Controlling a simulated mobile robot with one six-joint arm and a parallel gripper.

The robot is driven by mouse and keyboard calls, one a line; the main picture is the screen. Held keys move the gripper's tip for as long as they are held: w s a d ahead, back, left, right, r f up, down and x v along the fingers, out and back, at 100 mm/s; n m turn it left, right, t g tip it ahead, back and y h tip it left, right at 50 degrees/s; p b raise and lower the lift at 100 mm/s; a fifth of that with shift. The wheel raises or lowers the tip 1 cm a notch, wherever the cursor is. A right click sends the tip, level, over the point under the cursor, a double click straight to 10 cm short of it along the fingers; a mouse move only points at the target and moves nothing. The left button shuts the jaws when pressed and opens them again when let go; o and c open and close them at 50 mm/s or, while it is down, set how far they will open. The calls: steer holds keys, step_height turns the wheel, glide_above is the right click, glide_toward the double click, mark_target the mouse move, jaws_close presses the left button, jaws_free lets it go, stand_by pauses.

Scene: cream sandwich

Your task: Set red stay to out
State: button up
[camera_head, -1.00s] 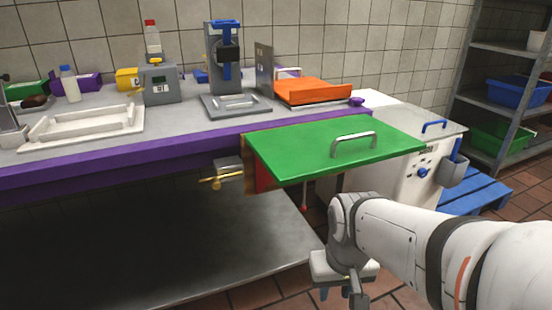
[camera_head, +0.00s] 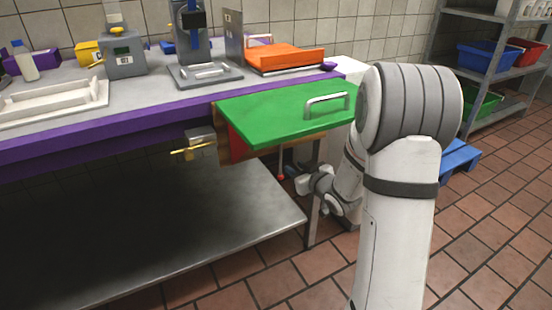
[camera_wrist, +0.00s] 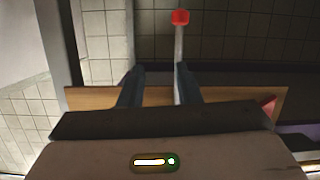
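The red stay (camera_head: 281,162) is a thin rod with a red tip, hanging under the green flap (camera_head: 285,112) at the table's end. In the wrist view the stay's red knob (camera_wrist: 180,17) is beyond my fingertips, and its rod runs toward my right-hand finger, which hides its lower part. My gripper (camera_wrist: 159,68) is open, with a clear gap between its fingers. I cannot tell whether a finger touches the rod. In the head view my gripper (camera_head: 291,171) is low under the flap, just right of the red tip.
A brass-coloured lever (camera_head: 192,149) sticks out left of the flap. A lower metal shelf (camera_head: 200,230) lies below the table. An orange board (camera_head: 285,58) is on the worktop behind the flap. Open tiled floor (camera_head: 480,220) lies to the right.

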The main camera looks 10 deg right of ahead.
steer(key=w+a+n+t+y+b, duration=0.1)
steer(key=w+a+y+b, duration=0.1)
steer(key=w+a+y, duration=0.2)
steer(key=x, duration=0.3)
steer(key=shift+d+f, duration=0.2)
steer(key=shift+d, duration=0.05)
stand_by(0.3)
jaws_close()
steer(key=shift+d, duration=0.15)
